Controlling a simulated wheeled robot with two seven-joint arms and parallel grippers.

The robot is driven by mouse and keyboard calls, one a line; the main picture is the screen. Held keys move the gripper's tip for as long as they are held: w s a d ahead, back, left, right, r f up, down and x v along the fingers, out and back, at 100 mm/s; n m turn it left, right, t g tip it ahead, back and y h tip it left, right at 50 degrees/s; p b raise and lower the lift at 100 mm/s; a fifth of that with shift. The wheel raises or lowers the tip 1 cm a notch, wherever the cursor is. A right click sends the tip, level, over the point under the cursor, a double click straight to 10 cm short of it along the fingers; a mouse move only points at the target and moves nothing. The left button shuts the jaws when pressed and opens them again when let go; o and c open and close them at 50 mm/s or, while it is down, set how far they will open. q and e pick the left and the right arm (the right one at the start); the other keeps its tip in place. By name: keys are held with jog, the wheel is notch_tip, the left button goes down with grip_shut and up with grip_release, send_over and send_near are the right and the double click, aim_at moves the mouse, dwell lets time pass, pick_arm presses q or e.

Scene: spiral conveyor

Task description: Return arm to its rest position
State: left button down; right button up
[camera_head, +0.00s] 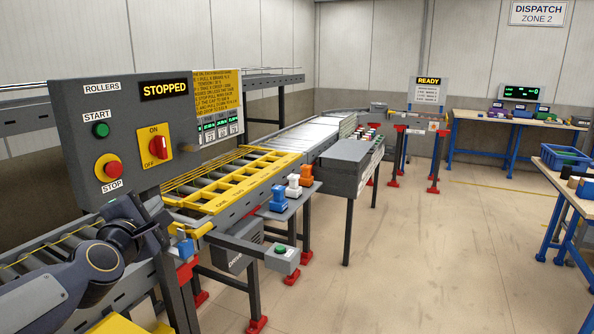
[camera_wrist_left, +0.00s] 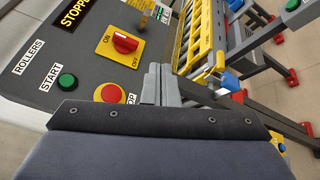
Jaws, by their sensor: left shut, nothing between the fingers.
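My left arm comes in from the lower left in the head view. Its dark gripper (camera_head: 160,228) hangs in front of the control panel (camera_head: 78,142), just below the red STOP button (camera_head: 112,169). In the left wrist view the two grey fingers (camera_wrist_left: 158,84) are together with nothing between them. They point past the right side of the panel, beside the STOP button (camera_wrist_left: 112,93). The fingers look apart from the buttons, though the exact gap is hard to tell. My right gripper shows in neither view.
The panel has a green START button (camera_head: 101,130), a red rotary switch (camera_head: 158,147) and a display (camera_head: 165,90) reading STOPPED. A yellow guard (camera_head: 240,185) covers the rollers. Blue, white and orange pieces stand on a side shelf (camera_head: 290,207). Open floor (camera_head: 430,260) lies to the right.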

pick_arm(q)
jog(key=s+d+f+m+g+h, duration=0.1)
jog(key=s+d+f+m+g, duration=0.2)
jog(key=s+f+m, duration=0.4)
jog(key=s+d+f+m+g+h, duration=0.2)
jog(key=s+f+m+g, duration=0.3)
jog(key=s, duration=0.8)
jog(key=s+d+f+m+g+h, duration=0.2)
jog(key=s+d+f+m+g, duration=0.2)
jog(key=s+f+m, duration=0.5)
notch_tip(320, 180, down, 3)
jog(key=shift+s+d+r+m, duration=0.2)
jog(key=shift+s+d+m, duration=0.2)
jog(key=shift+s, duration=0.45)
